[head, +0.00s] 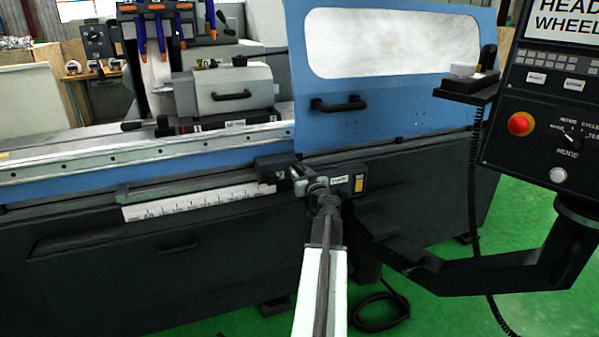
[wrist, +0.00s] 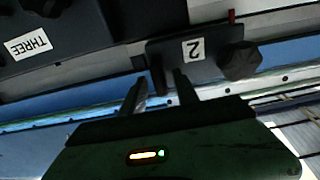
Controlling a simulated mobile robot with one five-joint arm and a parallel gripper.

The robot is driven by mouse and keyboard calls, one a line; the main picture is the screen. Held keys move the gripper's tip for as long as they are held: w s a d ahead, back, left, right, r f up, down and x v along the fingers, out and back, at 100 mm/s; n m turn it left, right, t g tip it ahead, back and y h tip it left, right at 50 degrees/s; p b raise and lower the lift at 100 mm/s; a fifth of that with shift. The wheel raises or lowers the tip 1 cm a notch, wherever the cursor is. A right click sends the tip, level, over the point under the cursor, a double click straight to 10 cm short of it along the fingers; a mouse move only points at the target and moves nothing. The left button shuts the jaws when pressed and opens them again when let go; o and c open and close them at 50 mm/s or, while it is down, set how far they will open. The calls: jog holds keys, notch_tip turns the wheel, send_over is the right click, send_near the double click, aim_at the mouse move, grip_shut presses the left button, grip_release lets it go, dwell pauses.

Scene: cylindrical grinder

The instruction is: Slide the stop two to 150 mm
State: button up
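Stop two is a dark block (head: 272,169) on the front rail in the head view, at the right end of the white scale. The wrist view shows it as a dark plate with a white "2" label (wrist: 210,60) and a dark knob (wrist: 241,61) at its right end. My gripper (head: 303,181) is at the block's right side in the head view. In the wrist view my gripper (wrist: 160,82) has its two fingers apart, near a narrow dark part at the plate's left end. I cannot tell whether they touch it.
A dark block labelled "THREE" (wrist: 28,46) is left of stop two in the wrist view. The white scale (head: 190,203) runs left along the rail. A control panel arm (head: 480,275) stands at the right. A blue guard door (head: 400,100) is above.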

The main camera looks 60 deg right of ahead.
grip_shut()
dwell(1.4)
